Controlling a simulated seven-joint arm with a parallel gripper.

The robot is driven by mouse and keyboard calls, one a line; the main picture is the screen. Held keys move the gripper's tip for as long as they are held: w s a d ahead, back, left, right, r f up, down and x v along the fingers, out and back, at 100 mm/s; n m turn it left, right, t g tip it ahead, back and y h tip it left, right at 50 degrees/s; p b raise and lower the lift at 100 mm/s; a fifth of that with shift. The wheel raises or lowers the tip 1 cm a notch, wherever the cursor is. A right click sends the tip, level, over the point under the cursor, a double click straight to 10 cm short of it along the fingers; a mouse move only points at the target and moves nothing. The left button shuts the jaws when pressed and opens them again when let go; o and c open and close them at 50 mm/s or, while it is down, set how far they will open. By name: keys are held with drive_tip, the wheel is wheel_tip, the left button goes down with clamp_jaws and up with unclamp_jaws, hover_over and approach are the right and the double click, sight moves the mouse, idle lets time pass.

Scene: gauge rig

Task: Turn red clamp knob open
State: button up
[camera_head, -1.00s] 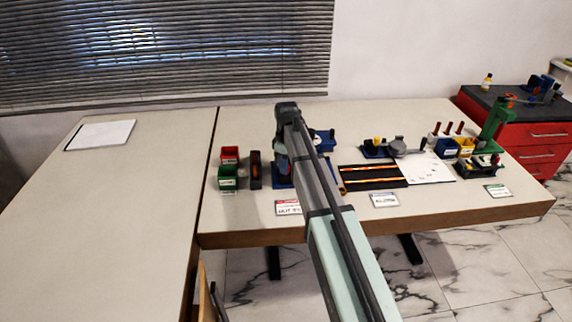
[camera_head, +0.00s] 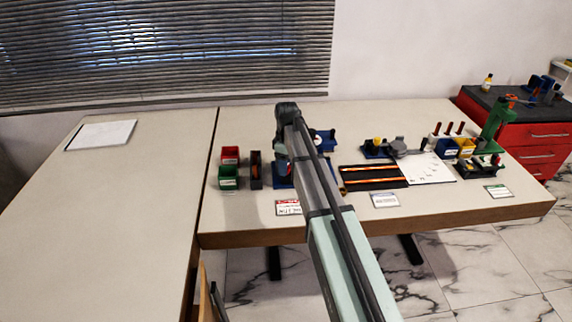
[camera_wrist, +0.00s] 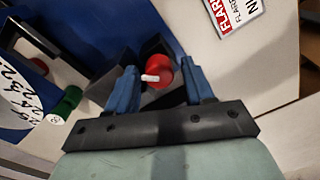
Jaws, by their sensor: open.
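The red clamp knob (camera_wrist: 160,71) with a small white bar shows in the wrist view, between the two blue fingers of my gripper (camera_wrist: 160,88). The fingers stand apart on either side of it; I cannot tell whether either touches it. The knob sits by a dark clamp body on a blue base (camera_wrist: 148,22). In the head view my arm hides the knob and the gripper, and only parts of the blue rig (camera_head: 283,174) show around it.
A green knob (camera_wrist: 69,101) and a white dial (camera_wrist: 22,90) are left in the wrist view. A red-and-white label (camera_wrist: 236,12) lies on the table. Red (camera_head: 230,154) and green bins (camera_head: 228,176) stand left of my arm. A black tray (camera_head: 374,176) lies right.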

drive_tip(key=shift+w+d+m, duration=0.1)
drive_tip(key=shift+d+m, duration=0.05)
drive_tip(key=shift+m, duration=0.15)
drive_tip(key=m, duration=0.4)
drive_tip(key=shift+m, duration=0.3)
drive_tip(key=m, duration=0.4)
wheel_tip(320, 180, up, 14)
drive_tip(key=w+d+m+t, duration=0.1)
drive_tip(key=w+m, duration=0.1)
drive_tip(key=w, duration=1)
drive_tip(key=w+d+f+m, duration=0.1)
drive_tip(key=w+d+f, duration=0.3)
drive_tip(key=d, duration=0.5)
drive_tip(key=shift+w+f+m+g, duration=0.2)
drive_tip(key=shift+w+m+g, duration=0.1)
drive_tip(key=shift+w, duration=1.1)
